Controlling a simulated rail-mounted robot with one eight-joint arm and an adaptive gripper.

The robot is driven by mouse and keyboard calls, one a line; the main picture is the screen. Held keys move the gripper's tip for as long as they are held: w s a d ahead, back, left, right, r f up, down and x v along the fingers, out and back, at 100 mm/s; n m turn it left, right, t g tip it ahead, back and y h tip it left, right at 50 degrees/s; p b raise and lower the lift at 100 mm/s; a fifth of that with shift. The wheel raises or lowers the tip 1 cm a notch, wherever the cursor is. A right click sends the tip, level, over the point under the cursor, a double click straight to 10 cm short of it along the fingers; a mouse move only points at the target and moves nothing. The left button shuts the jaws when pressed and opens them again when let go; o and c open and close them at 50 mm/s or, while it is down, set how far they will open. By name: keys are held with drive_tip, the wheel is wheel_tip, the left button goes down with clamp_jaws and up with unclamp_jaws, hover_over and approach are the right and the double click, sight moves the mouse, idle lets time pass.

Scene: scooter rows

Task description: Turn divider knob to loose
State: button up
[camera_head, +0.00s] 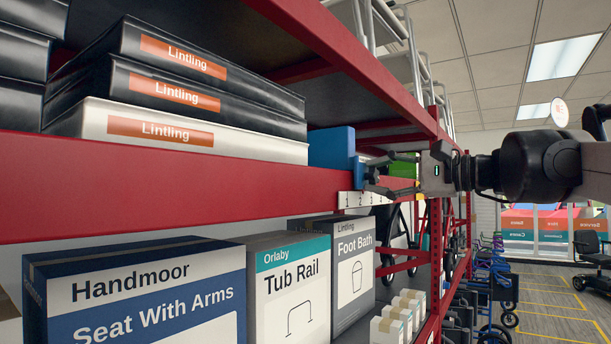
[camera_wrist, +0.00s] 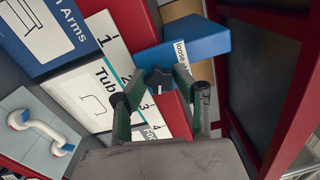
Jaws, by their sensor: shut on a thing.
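The blue divider (camera_head: 331,147) stands on the red shelf beam, right of the black and white boxes. It also shows in the wrist view (camera_wrist: 190,45), with a white label (camera_wrist: 181,56) that appears to read "loose". The black knob (camera_wrist: 159,80) is at the divider's front end, with a small white mark on it. My gripper (camera_wrist: 161,84) is shut on the knob, one finger on each side. In the head view my gripper (camera_head: 368,176) reaches in from the right to the divider's front; the knob is mostly hidden there.
A white strip with numbers (camera_head: 362,199) runs along the beam below my gripper. Lintling boxes (camera_head: 180,95) lie left of the divider. Tub Rail (camera_head: 290,285) and Foot Bath (camera_head: 352,275) boxes stand below. A red upright (camera_head: 436,240) is close under my wrist.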

drive_tip(key=n, duration=0.6)
drive_tip(key=shift+n+p, duration=0.3)
drive_tip(key=n, duration=0.5)
drive_tip(key=shift+n, duration=0.4)
drive_tip(key=o, duration=1.2)
drive_tip(key=shift+c, duration=0.2)
drive_tip(key=shift+d, duration=0.15)
drive_tip(key=v, duration=1.1)
drive_tip(key=shift+s+d, duration=0.3)
